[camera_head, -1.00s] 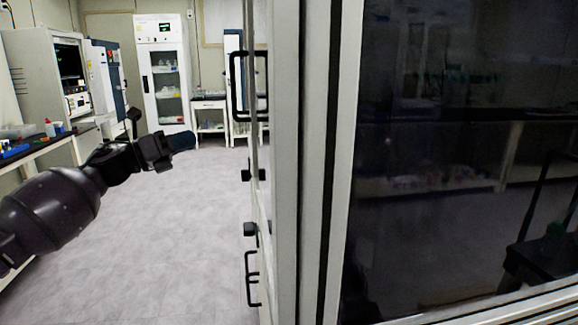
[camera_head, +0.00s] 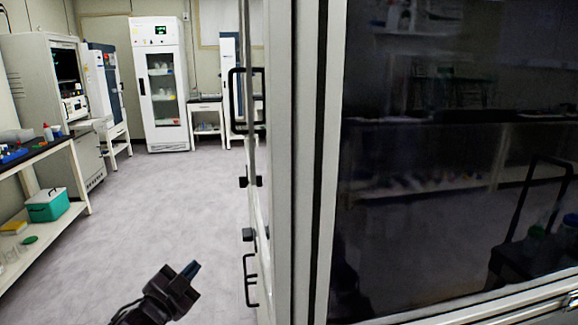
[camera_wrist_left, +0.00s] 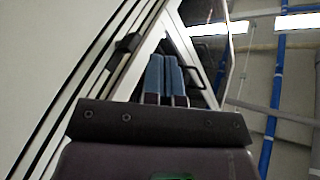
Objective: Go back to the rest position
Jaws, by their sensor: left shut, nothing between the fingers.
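My left gripper (camera_head: 190,270) shows low in the head view, pointing up and right above the floor, to the left of the open door's edge. Its blue fingertips are together with nothing between them. In the left wrist view the two blue fingers (camera_wrist_left: 164,78) stand side by side, shut and empty, with the pale door frame and a dark handle beyond them. My right gripper is in neither view.
A door frame with black handles (camera_head: 248,98) stands close at the centre. A dark glass panel (camera_head: 430,170) fills the right. A bench (camera_head: 40,152) with a teal box (camera_head: 48,208) on its lower shelf is at left. A white cabinet (camera_head: 160,85) stands at the back. The floor (camera_head: 150,210) between is clear.

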